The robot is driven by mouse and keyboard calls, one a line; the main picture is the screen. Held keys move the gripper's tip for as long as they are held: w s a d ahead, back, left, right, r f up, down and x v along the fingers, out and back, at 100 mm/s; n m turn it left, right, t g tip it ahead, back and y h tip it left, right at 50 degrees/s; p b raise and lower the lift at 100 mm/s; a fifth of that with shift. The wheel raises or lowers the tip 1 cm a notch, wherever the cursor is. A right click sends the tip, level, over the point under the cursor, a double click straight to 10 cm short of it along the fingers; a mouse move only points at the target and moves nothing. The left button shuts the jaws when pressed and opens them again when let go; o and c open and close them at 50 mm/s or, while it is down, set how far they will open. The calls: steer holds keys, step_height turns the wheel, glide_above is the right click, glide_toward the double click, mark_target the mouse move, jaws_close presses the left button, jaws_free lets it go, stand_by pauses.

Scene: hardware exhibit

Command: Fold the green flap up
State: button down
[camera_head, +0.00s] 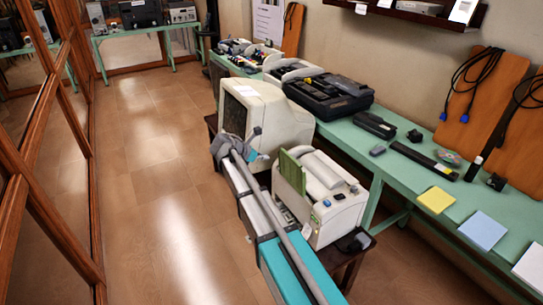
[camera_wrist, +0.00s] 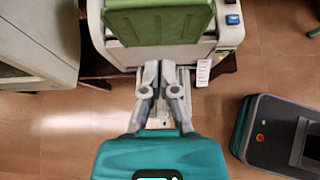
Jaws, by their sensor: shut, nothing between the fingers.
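The green flap (camera_head: 292,171) stands tilted at the left side of a white printer-like machine (camera_head: 325,195) in the head view. In the wrist view the flap (camera_wrist: 160,22) is a broad green panel at the top, in front of the machine's pale body (camera_wrist: 228,30). My gripper (camera_wrist: 161,66) is shut and empty. In the picture its fingertips lie just below the flap's lower edge, over the machine's pale front part. I cannot tell whether they touch anything. In the head view my arm passes left of the machine, and my fingers cannot be made out clearly.
A bulky old monitor (camera_head: 270,112) stands beside the machine, with its casing (camera_wrist: 40,35) at the wrist view's left. Both stand on a dark low table (camera_head: 352,258). A green bench (camera_head: 420,178) with devices runs along the wall. The wooden floor (camera_head: 150,200) to the left is clear.

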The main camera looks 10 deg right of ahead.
steer(key=shift+p+v, duration=0.5)
steer(key=shift+v, duration=0.6)
steer(key=shift+d, duration=0.1)
steer(key=s+d+f+m+g+y, duration=0.1)
steer(key=s+f+m+y, duration=0.1)
steer(key=s+m, duration=0.5)
steer(key=s+d+f+m+g+y, duration=0.1)
steer(key=s+m+y, duration=0.4)
steer(key=s, duration=0.7)
steer(key=s+d+f+m+g+y, duration=0.1)
steer(key=s+d+f+m+y, duration=0.2)
steer(key=s+m, duration=0.6)
step_height(320, 180, down, 2)
steer(key=shift+s+f+m+g+y, duration=0.1)
steer(key=shift+s+m+g+y, duration=0.15)
steer(key=shift+m+g, duration=0.2)
